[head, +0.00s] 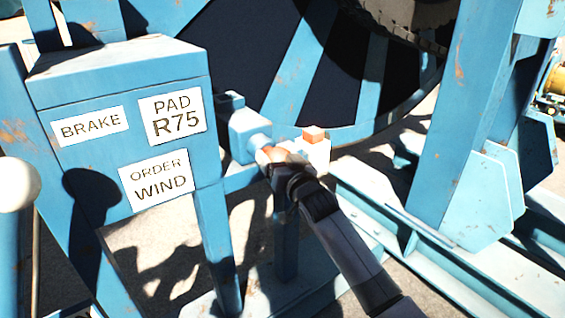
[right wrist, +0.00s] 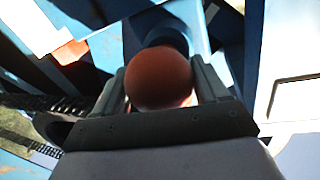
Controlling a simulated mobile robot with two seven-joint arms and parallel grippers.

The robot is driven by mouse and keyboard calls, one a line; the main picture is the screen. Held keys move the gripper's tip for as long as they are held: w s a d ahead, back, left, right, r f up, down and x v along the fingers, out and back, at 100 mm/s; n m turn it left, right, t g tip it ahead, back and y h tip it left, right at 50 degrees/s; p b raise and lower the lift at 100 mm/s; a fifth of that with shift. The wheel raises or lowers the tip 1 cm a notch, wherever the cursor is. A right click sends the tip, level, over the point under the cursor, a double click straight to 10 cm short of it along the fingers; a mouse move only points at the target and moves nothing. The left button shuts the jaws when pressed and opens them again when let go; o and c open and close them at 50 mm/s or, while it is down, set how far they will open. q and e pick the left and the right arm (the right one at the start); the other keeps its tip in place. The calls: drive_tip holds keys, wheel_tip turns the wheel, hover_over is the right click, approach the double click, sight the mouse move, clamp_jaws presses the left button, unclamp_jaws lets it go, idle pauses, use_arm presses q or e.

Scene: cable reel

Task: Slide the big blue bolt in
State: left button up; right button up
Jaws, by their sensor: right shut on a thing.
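The big blue bolt (head: 262,140) sticks out of a blue block-shaped housing (head: 240,125) beside the sign box. Its round orange-red knob (right wrist: 158,78) fills the space between my fingers in the right wrist view, with the blue bolt end (right wrist: 168,32) behind it. My right gripper (head: 277,160) is shut on this knob in the head view, reaching up from the lower right. How deep the bolt sits in its housing is hidden. My left gripper is not in view.
A pale block with an orange top (head: 314,134) stands just right of my right gripper. The large reel (head: 300,65) is behind. A blue box (head: 125,110) carries BRAKE, PAD R75 and ORDER WIND signs. A white ball-topped lever (head: 17,185) stands at left. Blue frame posts (head: 455,130) rise at right.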

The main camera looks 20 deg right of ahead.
drive_tip(key=shift+r, duration=0.25)
drive_tip(key=o, duration=1.4)
drive_tip(key=shift+w, duration=0.1)
drive_tip(key=shift+w+a+f, duration=0.1)
drive_tip(key=shift+s+f, duration=0.1)
drive_tip(key=shift+s, duration=0.5)
drive_tip(key=s+d, duration=0.1)
drive_tip(key=s, duration=0.5)
drive_tip(key=shift+p, duration=0.3)
